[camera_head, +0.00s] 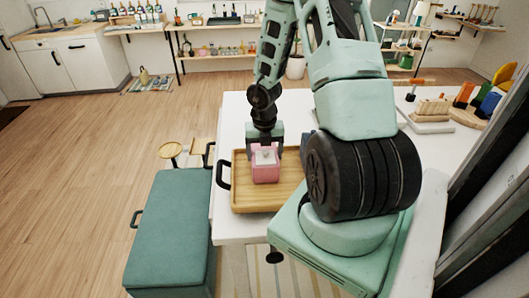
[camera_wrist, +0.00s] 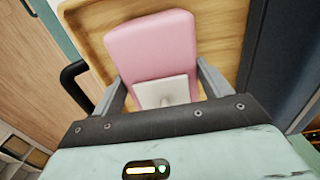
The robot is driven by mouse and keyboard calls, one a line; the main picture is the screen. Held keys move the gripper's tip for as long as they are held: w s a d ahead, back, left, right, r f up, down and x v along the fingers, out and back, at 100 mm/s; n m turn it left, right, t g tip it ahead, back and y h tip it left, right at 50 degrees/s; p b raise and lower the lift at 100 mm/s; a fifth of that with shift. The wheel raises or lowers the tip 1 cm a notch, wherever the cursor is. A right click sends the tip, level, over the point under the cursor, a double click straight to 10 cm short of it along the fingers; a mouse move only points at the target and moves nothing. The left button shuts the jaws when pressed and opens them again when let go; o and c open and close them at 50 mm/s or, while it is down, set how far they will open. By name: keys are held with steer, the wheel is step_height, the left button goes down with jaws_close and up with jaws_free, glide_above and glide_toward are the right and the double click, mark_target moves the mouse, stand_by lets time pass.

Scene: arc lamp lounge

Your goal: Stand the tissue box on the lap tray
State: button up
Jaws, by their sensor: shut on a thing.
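The pink tissue box (camera_head: 265,170) is over the wooden lap tray (camera_head: 244,200) in the head view, with a whitish top patch showing. My gripper (camera_head: 265,148) is above it and shut on it. In the wrist view the pink tissue box (camera_wrist: 152,50) sits between the two grey fingers of my gripper (camera_wrist: 163,88). The lap tray (camera_wrist: 222,28) lies behind and below it, with a black handle at its left. I cannot tell whether the box's base touches the tray.
The tray is on a white table (camera_head: 231,134). A teal bench (camera_head: 170,228) stands left of it. Right of my arm are a brush-like block (camera_head: 432,108) and a round wooden board with coloured items (camera_head: 470,115). Bare tray shows in front of the box.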

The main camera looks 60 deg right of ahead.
steer(key=o, duration=1.3)
steer(key=shift+f, duration=0.1)
